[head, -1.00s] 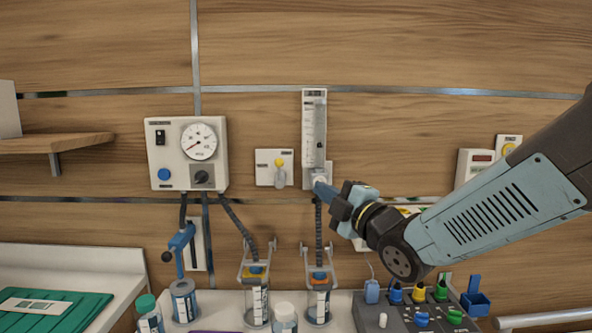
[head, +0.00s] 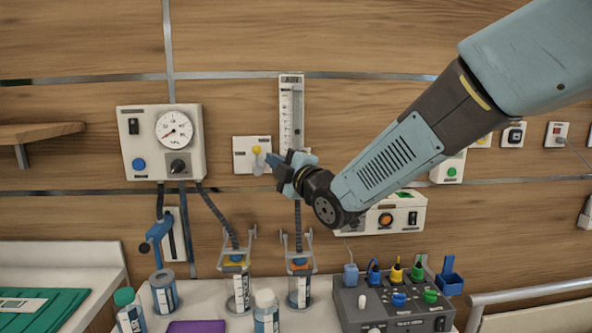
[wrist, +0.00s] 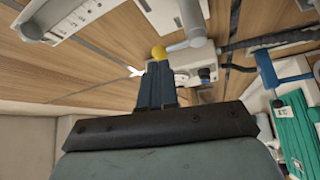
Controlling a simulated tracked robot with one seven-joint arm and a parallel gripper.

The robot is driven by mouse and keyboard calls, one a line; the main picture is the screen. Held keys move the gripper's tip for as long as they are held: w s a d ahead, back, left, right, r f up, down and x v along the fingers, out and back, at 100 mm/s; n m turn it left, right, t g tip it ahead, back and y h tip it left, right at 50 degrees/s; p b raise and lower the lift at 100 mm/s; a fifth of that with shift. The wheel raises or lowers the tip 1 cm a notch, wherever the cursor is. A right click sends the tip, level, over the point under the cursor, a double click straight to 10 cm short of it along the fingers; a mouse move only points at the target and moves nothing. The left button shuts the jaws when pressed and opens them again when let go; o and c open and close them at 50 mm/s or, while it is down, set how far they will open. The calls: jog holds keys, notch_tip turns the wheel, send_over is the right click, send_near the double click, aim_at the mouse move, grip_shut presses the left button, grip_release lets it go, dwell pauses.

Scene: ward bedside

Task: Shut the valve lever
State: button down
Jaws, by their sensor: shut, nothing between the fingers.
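My gripper (head: 270,161) is shut and empty, just right of the lever and a little below the knob in the head view. My fingers hide part of the plate.
A gauge panel (head: 161,162) is left of the plate; a flowmeter (head: 291,105) stands close on its right. Hoses run down to canisters (head: 239,290) on the counter below. A grey control box (head: 380,313) sits lower right. The wall above is clear.

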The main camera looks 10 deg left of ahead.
aim_at(260, 152)
jog(key=shift+x, duration=1.95)
